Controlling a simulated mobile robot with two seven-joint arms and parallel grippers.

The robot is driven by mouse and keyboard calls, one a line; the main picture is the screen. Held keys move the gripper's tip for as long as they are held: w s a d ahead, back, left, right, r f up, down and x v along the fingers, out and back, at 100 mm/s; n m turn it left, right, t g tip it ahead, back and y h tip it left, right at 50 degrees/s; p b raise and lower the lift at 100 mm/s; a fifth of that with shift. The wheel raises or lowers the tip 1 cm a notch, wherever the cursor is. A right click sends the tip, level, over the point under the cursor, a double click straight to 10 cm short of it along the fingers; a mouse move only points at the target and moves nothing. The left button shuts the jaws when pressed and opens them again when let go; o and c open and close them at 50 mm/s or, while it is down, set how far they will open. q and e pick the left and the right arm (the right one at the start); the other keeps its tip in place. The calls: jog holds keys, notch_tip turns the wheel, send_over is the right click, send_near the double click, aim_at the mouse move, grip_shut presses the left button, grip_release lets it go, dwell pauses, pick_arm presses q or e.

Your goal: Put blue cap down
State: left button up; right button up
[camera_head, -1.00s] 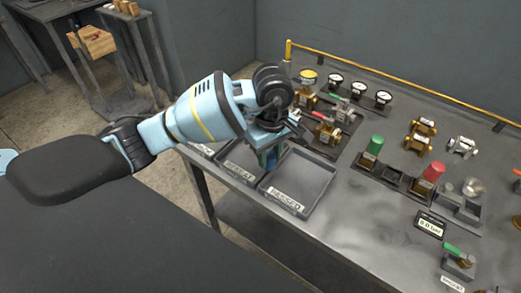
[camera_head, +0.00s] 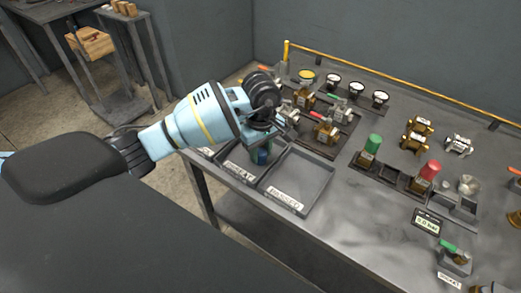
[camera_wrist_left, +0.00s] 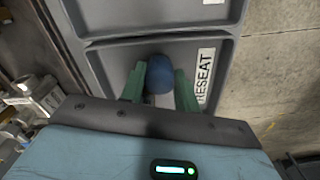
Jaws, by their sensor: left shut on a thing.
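The blue cap (camera_wrist_left: 159,73) is between the two green fingers of my left gripper (camera_wrist_left: 160,84) in the wrist view, and the gripper is shut on it. In the head view the left gripper (camera_head: 262,150) points down over the tray labelled RESEAT (camera_head: 237,173), with the blue cap (camera_head: 262,157) low between its fingers. The RESEAT tray also shows around the cap in the wrist view (camera_wrist_left: 115,58). I cannot tell whether the cap touches the tray floor. My right gripper is not in view.
The empty PASSED tray (camera_head: 318,172) is just right of the RESEAT tray. Brass valves (camera_head: 326,131), gauges (camera_head: 357,88), and green (camera_head: 374,143) and red (camera_head: 430,170) caps stand further back and right. The bench's front middle is clear.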

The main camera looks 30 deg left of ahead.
aim_at(261, 151)
pick_arm(q)
jog(key=shift+f, duration=0.2)
jog(key=o, duration=1)
jog(key=shift+c, duration=0.2)
jog(key=shift+r, duration=0.1)
jog(key=shift+r, duration=0.3)
notch_tip(261, 151, up, 12)
jog(key=shift+f, duration=0.2)
